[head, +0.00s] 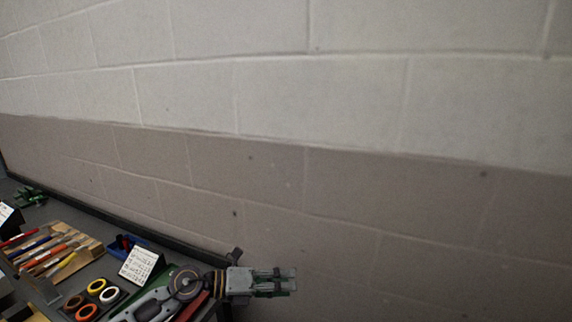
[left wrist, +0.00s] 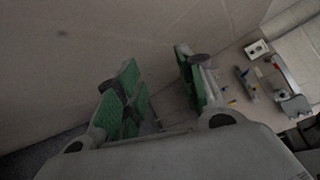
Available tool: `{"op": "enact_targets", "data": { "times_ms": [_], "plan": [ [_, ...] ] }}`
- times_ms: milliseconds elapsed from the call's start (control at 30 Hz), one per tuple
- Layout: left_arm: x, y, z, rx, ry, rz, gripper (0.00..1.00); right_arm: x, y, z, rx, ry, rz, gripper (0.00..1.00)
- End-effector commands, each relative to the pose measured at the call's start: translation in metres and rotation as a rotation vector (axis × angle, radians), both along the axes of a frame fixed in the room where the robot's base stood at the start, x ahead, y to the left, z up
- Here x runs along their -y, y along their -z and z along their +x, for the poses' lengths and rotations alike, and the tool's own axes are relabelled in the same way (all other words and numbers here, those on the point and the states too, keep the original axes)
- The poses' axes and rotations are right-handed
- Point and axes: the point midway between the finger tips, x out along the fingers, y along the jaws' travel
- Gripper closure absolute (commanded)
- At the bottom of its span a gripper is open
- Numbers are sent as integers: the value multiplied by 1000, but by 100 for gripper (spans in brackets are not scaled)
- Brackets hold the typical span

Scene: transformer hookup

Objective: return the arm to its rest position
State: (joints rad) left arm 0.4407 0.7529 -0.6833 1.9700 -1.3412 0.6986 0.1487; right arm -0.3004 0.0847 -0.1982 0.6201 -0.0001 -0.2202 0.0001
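My left arm reaches in along the bottom of the head view, and its gripper (head: 275,282) points to the right, in front of the lower wall. In the left wrist view the two green-padded fingers of the left gripper (left wrist: 156,75) stand apart with nothing between them. It is open and empty. My right arm and gripper are in neither view.
A bench at lower left holds a wooden rack (head: 62,238) of tools, a black tray (head: 72,302) with several tape rolls, a blue bin (head: 120,247) and a white label card (head: 139,264). The block wall (head: 350,180) fills the background.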

Motion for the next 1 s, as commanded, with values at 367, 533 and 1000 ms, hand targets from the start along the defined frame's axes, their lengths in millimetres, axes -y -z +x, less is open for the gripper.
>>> {"op": "enact_targets", "data": {
  "times_ms": [367, 533, 1000],
  "plan": [
    [11, -66, 11, -109, -223, -431, 62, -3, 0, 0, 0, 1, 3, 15],
    [-3, -86, 22, -180, -350, -601, 62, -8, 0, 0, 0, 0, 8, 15],
    [-76, -83, 50, -450, -763, -978, 62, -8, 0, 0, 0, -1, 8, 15]
  ]
}}
